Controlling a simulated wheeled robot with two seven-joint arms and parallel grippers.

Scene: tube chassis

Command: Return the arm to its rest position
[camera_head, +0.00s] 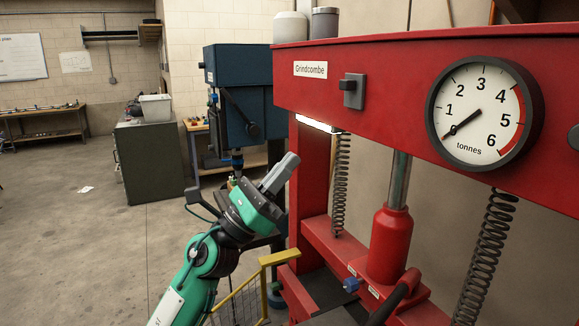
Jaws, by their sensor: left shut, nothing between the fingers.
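My left arm comes in from the lower left and reaches up toward the red press. It is green and black. My left gripper (282,171), with grey fingers, is shut and empty. It points up and to the right, in front of the press's left upright as seen here. I cannot tell the gap between the fingers and the press frame. My right gripper does not show.
The red press (400,62) fills the right, with a dial gauge (482,112), a switch (353,91), springs and a red jack (390,243). A yellow-railed guard (280,257) stands beside my arm. A blue drill press (240,90) and a cabinet (148,165) stand behind. Floor at left is mostly clear.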

